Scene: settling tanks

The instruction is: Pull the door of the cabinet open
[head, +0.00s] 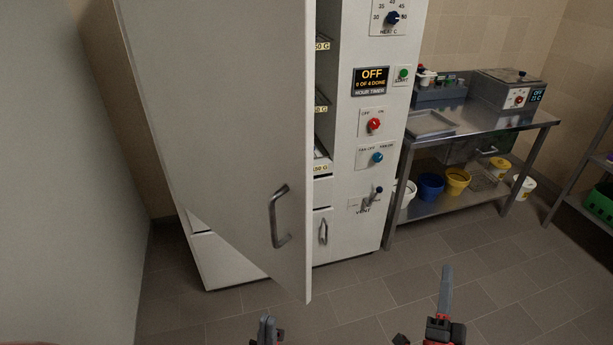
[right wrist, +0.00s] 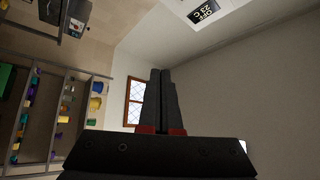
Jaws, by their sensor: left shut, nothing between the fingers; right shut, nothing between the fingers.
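The tall white cabinet (head: 348,150) stands left of the middle in the head view. Its big door (head: 215,110) stands partly open, its free edge swung out toward me. Shelves with labels show in the gap right of that edge. A grey bar handle (head: 279,216) is on the door near its free edge. My left gripper (head: 267,328) is shut and empty at the bottom edge, below and apart from the handle. My right gripper (head: 444,288) is shut and empty, right of the door and away from it; its closed fingers also show in the right wrist view (right wrist: 160,98).
The cabinet front carries a timer display (head: 371,80), knobs and a smaller handle (head: 323,231) low down. A metal bench (head: 470,125) with tubs underneath stands to the right. A shelf rack (head: 590,170) is at the far right. The tiled floor in front is clear.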

